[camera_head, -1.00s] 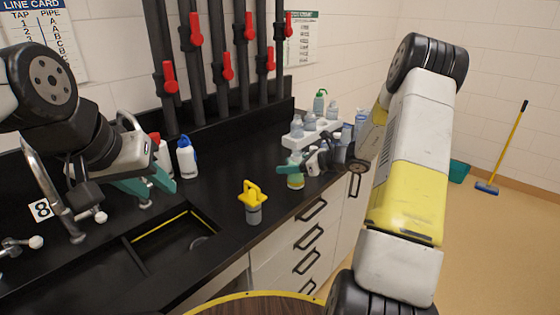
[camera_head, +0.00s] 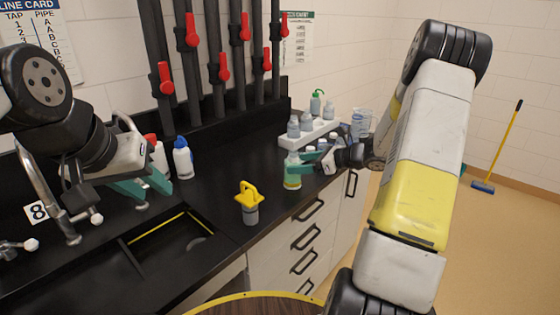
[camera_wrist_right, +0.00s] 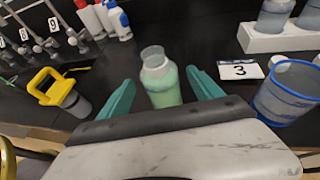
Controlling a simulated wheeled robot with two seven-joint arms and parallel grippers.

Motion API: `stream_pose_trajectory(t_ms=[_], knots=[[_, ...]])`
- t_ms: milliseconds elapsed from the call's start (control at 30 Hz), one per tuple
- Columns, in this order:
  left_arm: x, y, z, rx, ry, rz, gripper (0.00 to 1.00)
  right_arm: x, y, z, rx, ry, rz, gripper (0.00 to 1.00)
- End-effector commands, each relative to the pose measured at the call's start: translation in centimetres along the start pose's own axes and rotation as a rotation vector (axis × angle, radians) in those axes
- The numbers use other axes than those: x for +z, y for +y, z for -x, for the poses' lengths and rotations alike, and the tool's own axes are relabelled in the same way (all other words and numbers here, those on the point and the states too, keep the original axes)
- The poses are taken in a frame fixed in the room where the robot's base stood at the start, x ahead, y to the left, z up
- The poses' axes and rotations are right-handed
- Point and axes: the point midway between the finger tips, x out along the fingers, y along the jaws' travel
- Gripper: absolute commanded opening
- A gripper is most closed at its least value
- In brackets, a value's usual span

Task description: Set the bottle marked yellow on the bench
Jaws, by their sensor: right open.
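A small clear bottle (camera_head: 292,171) with a pale green-yellow lower part stands upright near the bench's front edge. The right wrist view shows it open-topped with green liquid (camera_wrist_right: 162,85); no yellow marking can be made out. My right gripper (camera_wrist_right: 160,80) is open, with one teal finger on each side of the bottle and visible gaps. The black bench (camera_head: 225,190) lies below it. My left gripper (camera_head: 147,187) is open and empty above the bench near the sink, at left.
A yellow-handled container (camera_head: 248,203) stands by the bench edge. A white rack (camera_head: 305,137) holds several bottles behind my right gripper. A blue-rimmed beaker (camera_wrist_right: 287,92) and a "3" card (camera_wrist_right: 240,70) are close by. White bottles (camera_head: 183,160) stand near the pipes.

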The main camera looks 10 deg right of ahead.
Motion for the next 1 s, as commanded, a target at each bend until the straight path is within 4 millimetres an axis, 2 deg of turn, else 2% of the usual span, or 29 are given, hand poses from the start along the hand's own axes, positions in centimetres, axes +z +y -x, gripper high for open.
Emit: stream_pose_trajectory(t_ms=[100,200,367,467,567,700,800,900,1000], knots=[[0.0,0.0,0.0,0.0,0.0,0.0,0.36,0.0,-0.1,2.5,-0.003,0.001,0.001,0.75],[0.0,0.0,0.0,0.0,0.0,0.0,0.36,0.0,0.0,4.0,-0.002,0.0,0.001,0.75],[0.0,0.0,0.0,0.0,0.0,0.0,0.36,0.1,0.1,5.4,0.002,0.003,0.006,0.75],[0.0,0.0,0.0,0.0,0.0,0.0,0.36,1.4,1.6,5.5,0.035,0.026,0.075,0.75],[0.0,0.0,0.0,0.0,0.0,0.0,0.36,4.1,5.1,5.4,0.113,0.084,0.251,0.75],[0.0,0.0,0.0,0.0,0.0,0.0,0.36,7.9,12.4,6.4,0.269,0.202,0.639,0.75],[0.0,0.0,0.0,0.0,0.0,0.0,0.36,9.5,17.3,8.1,0.374,0.283,0.938,0.75],[0.0,0.0,0.0,0.0,0.0,0.0,0.36,10.3,21.3,10.2,0.466,0.359,1.242,0.75],[0.0,0.0,0.0,0.0,0.0,0.0,0.36,10.7,24.5,12.7,0.542,0.43,1.545,0.75]])
